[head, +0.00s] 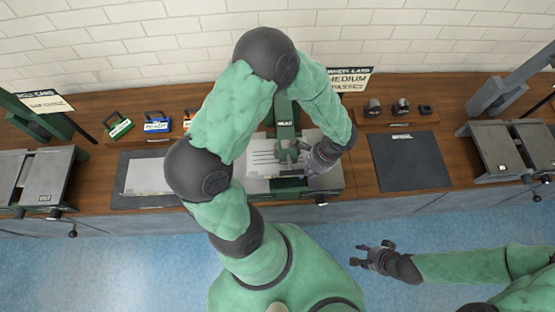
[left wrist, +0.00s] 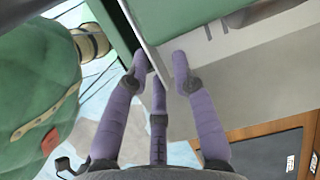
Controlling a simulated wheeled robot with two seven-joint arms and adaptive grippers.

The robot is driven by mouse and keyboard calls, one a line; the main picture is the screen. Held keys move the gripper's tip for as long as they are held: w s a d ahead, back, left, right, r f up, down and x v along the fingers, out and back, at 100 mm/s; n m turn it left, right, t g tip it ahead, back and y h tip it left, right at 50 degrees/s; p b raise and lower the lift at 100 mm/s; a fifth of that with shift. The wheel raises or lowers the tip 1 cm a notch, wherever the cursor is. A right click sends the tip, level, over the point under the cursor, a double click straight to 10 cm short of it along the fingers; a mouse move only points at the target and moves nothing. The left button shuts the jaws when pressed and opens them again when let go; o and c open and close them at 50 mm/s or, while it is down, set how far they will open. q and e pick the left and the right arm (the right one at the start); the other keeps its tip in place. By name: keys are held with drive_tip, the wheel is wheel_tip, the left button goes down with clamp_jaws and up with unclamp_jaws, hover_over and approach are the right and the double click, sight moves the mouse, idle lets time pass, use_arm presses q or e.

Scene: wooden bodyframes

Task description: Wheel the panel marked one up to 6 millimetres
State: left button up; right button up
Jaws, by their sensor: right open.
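A pale panel (head: 262,157) with dark lines lies in the green wheeling machine (head: 285,118) at the middle of the bench; I cannot read a number on it. Another pale panel (head: 147,175) lies on the dark mat to the left. My left gripper (head: 314,160) is at the right side of the machine, by the panel's right part. In the left wrist view, a thin pale edge (left wrist: 142,35) runs down between its purple fingers (left wrist: 160,66); I cannot tell whether they press on it. My right gripper (head: 362,256) is open and empty above the blue floor.
A bare dark mat (head: 410,162) lies right of the machine, with small dark blocks (head: 400,107) behind it. Green, blue and orange handled blocks (head: 157,125) stand back left. Other machines (head: 505,150) flank both bench ends. A card (head: 347,80) reads "MEDIUM PASS".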

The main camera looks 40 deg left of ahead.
sight(327, 174)
use_arm(q)
clamp_jaws()
drive_tip(key=shift+w, duration=0.1)
drive_tip(key=shift+w+d, duration=2.15)
drive_tip(key=shift+w, duration=0.3)
drive_tip(key=o, duration=0.8)
unclamp_jaws()
drive_tip(key=shift+c, duration=0.2)
